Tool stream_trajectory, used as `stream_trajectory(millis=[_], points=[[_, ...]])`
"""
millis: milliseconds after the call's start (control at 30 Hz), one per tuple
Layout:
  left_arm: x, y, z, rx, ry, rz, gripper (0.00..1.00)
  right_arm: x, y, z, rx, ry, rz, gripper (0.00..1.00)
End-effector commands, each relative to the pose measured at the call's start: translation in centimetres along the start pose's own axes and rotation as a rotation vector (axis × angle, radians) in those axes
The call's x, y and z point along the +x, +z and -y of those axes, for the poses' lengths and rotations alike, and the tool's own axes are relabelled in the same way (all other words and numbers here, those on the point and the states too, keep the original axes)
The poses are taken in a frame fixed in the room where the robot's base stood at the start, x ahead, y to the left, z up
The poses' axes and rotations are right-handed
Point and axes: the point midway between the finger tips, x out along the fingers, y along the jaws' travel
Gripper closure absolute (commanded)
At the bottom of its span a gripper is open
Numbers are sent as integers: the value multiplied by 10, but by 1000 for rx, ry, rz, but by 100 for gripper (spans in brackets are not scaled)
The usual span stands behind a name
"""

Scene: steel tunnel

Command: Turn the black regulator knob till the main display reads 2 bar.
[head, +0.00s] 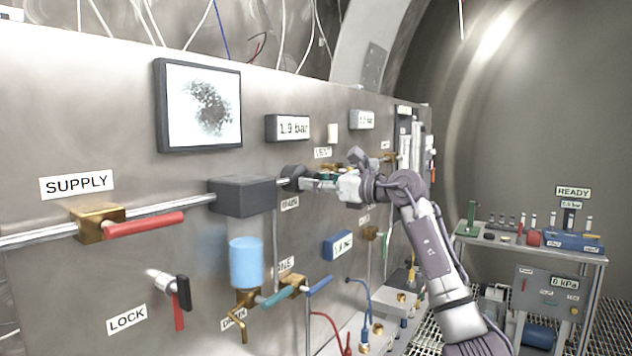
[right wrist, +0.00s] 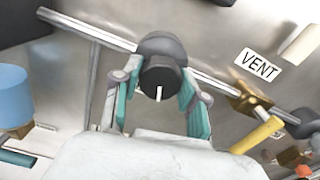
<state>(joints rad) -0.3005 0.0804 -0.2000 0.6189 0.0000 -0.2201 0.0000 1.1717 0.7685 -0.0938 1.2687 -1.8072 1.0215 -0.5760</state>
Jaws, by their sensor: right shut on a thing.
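The black regulator knob (right wrist: 160,76) sits on a rounded grey body on the steel pipe, with a white mark on its face pointing down in the right wrist view. In the head view the dark knob (head: 293,172) is partly hidden by my right gripper (head: 308,182). In the right wrist view my right gripper (right wrist: 157,98) has one teal-padded finger on each side of the knob and is shut on it. The main display (head: 288,128) above the knob reads 1.9 bar. My left gripper is not in view.
The yellow vent handle (right wrist: 257,135) is close right of my gripper, under the VENT label (right wrist: 257,64). A grey block (head: 243,197) and blue bowl (head: 246,262) are left of the knob. A red supply handle (head: 145,225) is farther left. A bench (head: 530,250) stands at right.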

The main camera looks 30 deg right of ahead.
Motion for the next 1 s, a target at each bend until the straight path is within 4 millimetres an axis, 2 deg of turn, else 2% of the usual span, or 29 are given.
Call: stream_trajectory(millis=[133,433,467,600,900,1000], points=[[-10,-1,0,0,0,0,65,0,1,0,90,0,-3,92],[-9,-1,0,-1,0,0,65,0,0,0,115,0,-1,92],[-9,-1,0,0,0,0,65,0,0,0,115,0,-1,56],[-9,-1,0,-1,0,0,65,0,0,0,114,0,-1,33],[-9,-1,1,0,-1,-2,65,0,0,0,114,0,-1,32],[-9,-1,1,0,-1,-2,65,-6,-1,1,113,-2,-1,32]])
